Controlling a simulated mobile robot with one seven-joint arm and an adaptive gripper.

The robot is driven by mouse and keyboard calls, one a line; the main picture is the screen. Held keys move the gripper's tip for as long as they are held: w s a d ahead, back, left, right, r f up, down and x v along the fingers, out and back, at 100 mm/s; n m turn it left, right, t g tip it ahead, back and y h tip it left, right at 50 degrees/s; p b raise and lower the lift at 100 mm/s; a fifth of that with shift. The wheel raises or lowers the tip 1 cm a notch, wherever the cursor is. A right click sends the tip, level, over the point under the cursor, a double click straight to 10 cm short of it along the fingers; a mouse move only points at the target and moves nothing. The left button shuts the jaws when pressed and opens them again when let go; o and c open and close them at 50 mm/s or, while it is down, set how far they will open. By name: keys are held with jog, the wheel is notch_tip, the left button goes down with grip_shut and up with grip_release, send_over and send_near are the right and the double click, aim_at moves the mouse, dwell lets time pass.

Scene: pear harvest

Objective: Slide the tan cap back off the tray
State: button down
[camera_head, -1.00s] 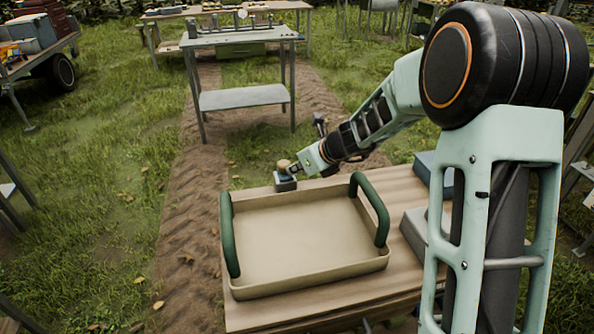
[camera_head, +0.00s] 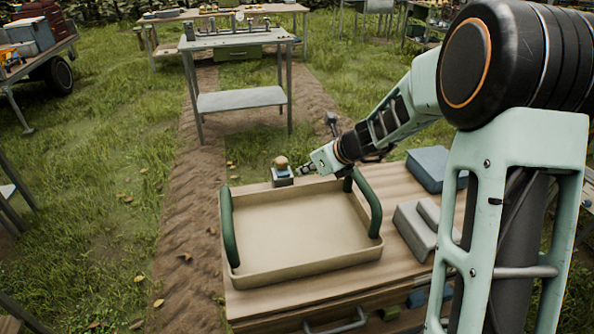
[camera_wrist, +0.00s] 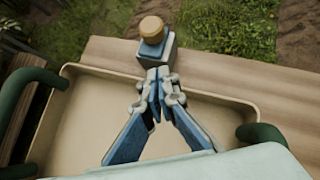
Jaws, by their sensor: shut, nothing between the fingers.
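The tan cap (camera_head: 281,162) is a small round piece on top of a small grey-blue block (camera_head: 282,178) at the far edge of the table. In the wrist view the cap (camera_wrist: 152,29) sits on the block (camera_wrist: 160,50), just past the tray's far wall. The wide tan tray (camera_head: 300,268) with two green handles is empty. My gripper (camera_head: 303,172) is just right of the block in the head view, near the tray's far right corner. In the wrist view my gripper (camera_wrist: 158,75) is shut and empty, its tips pointing at the block; contact is unclear.
The wooden table (camera_head: 270,303) holds a grey block (camera_head: 416,226) and a blue-grey box (camera_head: 435,168) right of the tray. The right green handle (camera_head: 366,205) stands close to my arm. Grass and a dirt track lie beyond the table.

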jog(key=v, duration=0.7)
jog(key=shift+r+p, duration=0.25)
jog(key=shift+p, duration=0.15)
jog(key=shift+d, duration=0.15)
